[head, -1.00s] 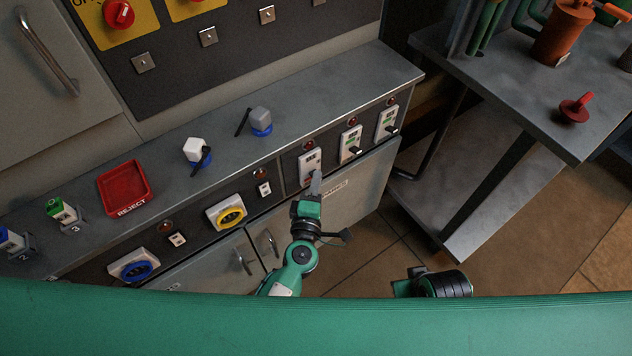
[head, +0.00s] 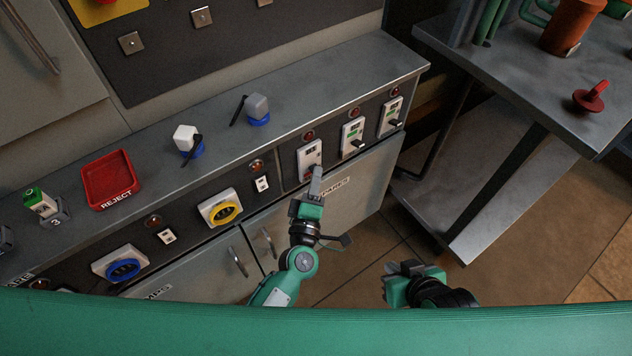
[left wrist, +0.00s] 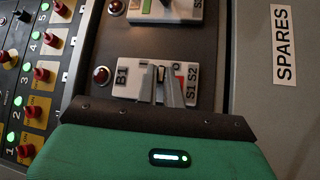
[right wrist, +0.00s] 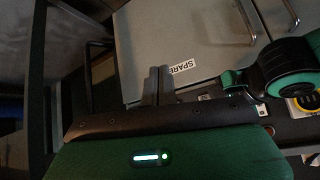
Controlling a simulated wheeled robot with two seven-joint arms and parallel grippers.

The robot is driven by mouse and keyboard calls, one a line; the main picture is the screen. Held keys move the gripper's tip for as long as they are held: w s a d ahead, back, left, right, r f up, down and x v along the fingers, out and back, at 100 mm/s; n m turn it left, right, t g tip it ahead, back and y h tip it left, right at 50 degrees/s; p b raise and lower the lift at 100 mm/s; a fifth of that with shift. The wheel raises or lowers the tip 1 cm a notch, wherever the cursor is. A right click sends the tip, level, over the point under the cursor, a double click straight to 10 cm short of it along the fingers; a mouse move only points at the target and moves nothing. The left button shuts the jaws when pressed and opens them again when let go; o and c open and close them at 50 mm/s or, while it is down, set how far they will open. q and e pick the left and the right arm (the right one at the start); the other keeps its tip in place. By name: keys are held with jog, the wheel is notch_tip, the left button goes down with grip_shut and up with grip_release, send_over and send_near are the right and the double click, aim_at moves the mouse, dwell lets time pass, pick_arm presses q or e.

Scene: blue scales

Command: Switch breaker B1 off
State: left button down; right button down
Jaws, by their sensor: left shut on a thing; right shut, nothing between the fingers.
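Breaker B1 (head: 309,155) is the white unit at the left of the three breakers on the dark strip. In the left wrist view its plate (left wrist: 127,87) carries the labels B1 and S1 S2, and a red patch shows beside the fingers. My left gripper (head: 316,174) is at the lower part of B1, its fingers (left wrist: 162,84) shut on the small dark toggle (left wrist: 160,72). The fingers partly hide the toggle and its marks. My right gripper (head: 393,267) is shut and empty, away from the breakers; its fingers also show in the right wrist view (right wrist: 157,85).
Two more breakers (head: 352,138) (head: 390,116) with green marks stand to the right of B1. Red lamps (head: 309,135) sit above them. A grey cabinet door (head: 345,197) lies below. A metal table (head: 520,90) stands at right. Floor (head: 365,250) is open around my right gripper.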

pick_arm(q)
jog(key=shift+w+f+m+t+h+b, duration=0.1)
jog(key=shift+f+m+t+h+b, duration=0.3)
jog(key=shift+m+b, duration=0.5)
jog(key=shift+t+b, duration=0.3)
jog(key=shift+b, duration=0.25)
pick_arm(e)
jog(key=w+a+t+y, duration=0.2)
jog(key=a+t, duration=0.2)
jog(key=a, duration=0.2)
jog(key=shift+a+r+t+y, duration=0.2)
jog(key=shift+a+t+y, duration=0.05)
jog(key=shift+t+y, duration=0.15)
pick_arm(q)
jog(key=c, duration=1.5)
grip_release()
jog(key=shift+c, duration=0.2)
jog(key=shift+a+r, duration=0.1)
pick_arm(e)
jog(key=shift+r, duration=0.1)
